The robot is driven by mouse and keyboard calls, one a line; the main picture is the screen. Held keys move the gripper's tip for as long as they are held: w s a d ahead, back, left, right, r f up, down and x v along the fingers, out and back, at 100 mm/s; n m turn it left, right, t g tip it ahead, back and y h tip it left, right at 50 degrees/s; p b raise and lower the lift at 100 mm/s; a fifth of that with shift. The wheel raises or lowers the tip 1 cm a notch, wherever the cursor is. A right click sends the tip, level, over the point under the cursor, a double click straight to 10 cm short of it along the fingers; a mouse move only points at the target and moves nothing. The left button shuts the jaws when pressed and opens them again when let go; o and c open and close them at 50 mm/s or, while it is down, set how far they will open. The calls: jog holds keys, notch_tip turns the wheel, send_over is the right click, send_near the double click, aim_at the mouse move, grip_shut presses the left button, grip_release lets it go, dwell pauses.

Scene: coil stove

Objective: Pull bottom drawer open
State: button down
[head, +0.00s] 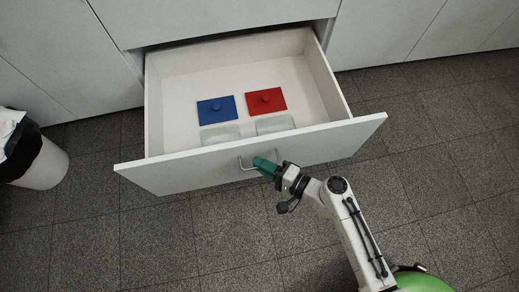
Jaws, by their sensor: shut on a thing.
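The bottom drawer (325,143) stands pulled well out from the white cabinet in the head view. Its inside is visible from above. A thin metal bar handle (243,163) sits on the drawer's front face, a little left of my gripper's tips. My gripper (262,165), with teal fingers, is shut on the drawer handle near the middle of the front. The fingers cover part of the handle.
In the drawer lie a blue lid (217,110), a red lid (266,101) and two clear containers (220,134), (275,124). A bin (45,166) with a black liner stands at left. Dark tiled floor (190,240) in front is clear.

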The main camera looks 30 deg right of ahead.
jog(key=shift+s+a+f, duration=0.1)
jog(key=shift+s+a, duration=0.2)
jog(key=shift+s, duration=0.6)
jog(key=shift+s+a+r, duration=0.1)
jog(key=shift+s+a, duration=0.15)
jog(key=shift+s, duration=0.65)
jog(key=shift+s+a+f, duration=0.1)
jog(key=shift+s+a, duration=0.2)
jog(key=shift+s, duration=0.6)
jog(key=c, duration=1.4)
grip_release()
jog(key=shift+o, duration=0.2)
jog(key=p+v, duration=0.2)
jog(key=v, duration=0.8)
jog(key=shift+s, duration=0.35)
jog(key=shift+d, duration=0.15)
